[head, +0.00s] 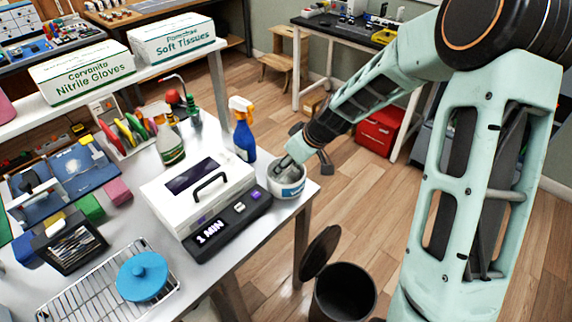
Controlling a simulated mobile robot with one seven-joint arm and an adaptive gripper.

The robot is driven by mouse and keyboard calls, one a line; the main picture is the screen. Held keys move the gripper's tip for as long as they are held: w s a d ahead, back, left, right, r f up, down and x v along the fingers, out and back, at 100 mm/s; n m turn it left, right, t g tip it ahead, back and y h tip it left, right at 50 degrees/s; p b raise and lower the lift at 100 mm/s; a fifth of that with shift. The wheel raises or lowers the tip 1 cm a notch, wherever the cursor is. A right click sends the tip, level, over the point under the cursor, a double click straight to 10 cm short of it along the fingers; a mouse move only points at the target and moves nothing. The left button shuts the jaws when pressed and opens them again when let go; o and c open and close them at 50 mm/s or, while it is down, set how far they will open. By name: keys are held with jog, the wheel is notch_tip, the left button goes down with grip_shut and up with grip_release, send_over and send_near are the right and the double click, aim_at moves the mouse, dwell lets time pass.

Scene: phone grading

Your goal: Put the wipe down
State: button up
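My gripper (285,166) reaches down from the right to the opening of a white tub with a dark label band (289,190) at the table's right corner. Its fingertips are at or just inside the tub's rim, and I cannot tell whether they are open or shut. No wipe can be made out. The tub's inside is mostly hidden by the gripper.
A white box with a black handle (185,206) and a "1 MIN" display stands left of the tub. A blue spray bottle with an orange trigger (244,140) stands behind. An open black bin (343,294) is on the floor. A wire rack (75,303) holds a blue disc (142,274).

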jog(key=shift+f, duration=0.15)
jog(key=o, duration=1)
jog(key=shift+r+p, duration=0.85)
jog(key=shift+p, duration=0.1)
jog(key=v, duration=1.1)
jog(key=shift+s+d+r, duration=0.15)
jog(key=shift+s+d, duration=0.05)
